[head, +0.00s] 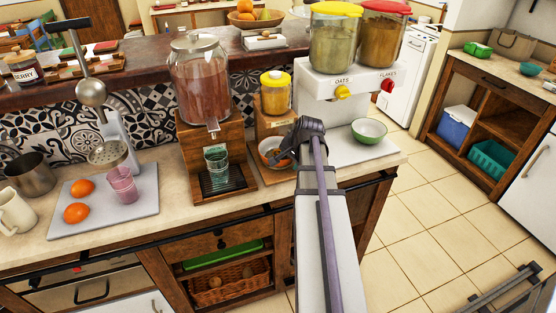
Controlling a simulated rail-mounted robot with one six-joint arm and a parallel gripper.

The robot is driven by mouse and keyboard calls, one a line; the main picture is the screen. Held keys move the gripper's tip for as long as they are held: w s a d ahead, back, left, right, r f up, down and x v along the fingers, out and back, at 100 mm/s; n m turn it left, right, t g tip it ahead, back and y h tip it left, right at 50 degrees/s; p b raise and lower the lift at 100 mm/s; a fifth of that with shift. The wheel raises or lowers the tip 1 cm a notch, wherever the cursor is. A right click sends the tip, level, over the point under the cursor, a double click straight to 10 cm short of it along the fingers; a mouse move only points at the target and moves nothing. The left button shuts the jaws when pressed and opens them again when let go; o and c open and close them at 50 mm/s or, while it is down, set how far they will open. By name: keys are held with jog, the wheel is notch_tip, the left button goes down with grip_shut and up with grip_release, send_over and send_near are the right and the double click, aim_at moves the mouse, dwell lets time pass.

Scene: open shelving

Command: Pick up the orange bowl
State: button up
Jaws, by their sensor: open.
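A small bowl with an orange outside and a pale inside (267,147) sits on a wooden stand below a yellow-lidded jar on the counter. My gripper (283,159) is at its right side, and the dark wrist and fingers cover part of the bowl. The jaws are open. The fingertips are small and partly hidden by my arm, so I cannot tell whether they touch the bowl or straddle its rim.
The yellow-lidded jar (276,95) stands above the bowl. A juice dispenser (200,80) with a glass (216,165) is to the left. A white cereal dispenser (320,100) and a green bowl (369,135) are to the right. A tray (145,208) holds oranges and a pink glass.

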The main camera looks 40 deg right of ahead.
grip_shut()
dwell(0.3)
jog(key=shift+r, duration=0.1)
